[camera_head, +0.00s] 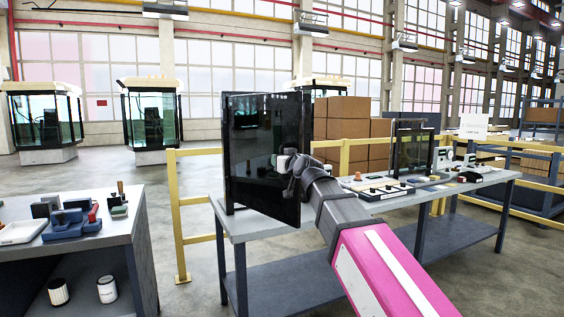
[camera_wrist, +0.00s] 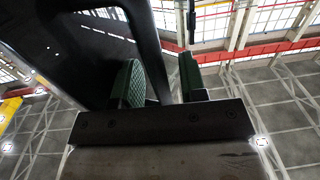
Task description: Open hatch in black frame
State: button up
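The black frame (camera_head: 308,140) stands upright on the grey table. Its dark glossy hatch panel (camera_head: 262,165) looks set at an angle to it, with the lower right corner towards me; how far it is open is hard to tell. My gripper (camera_head: 288,166) is at the panel's right part, and its fingertips are hard to make out there. In the wrist view, my gripper's two green-padded fingers (camera_wrist: 162,82) are apart, with a black bar (camera_wrist: 150,50), likely the handle, between them. The bar is close to the left pad, and a gap shows beside the right pad.
The table (camera_head: 235,222) carries another black frame (camera_head: 411,147) and small items to the right. A second table (camera_head: 100,245) with blue and grey parts is at left. Yellow railing (camera_head: 190,200) and stacked boxes (camera_head: 345,125) stand behind. Floor is clear between the tables.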

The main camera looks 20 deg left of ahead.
jog(key=shift+s+d, duration=0.1)
jog(key=v, duration=1)
jog(key=shift+s+d, duration=0.2)
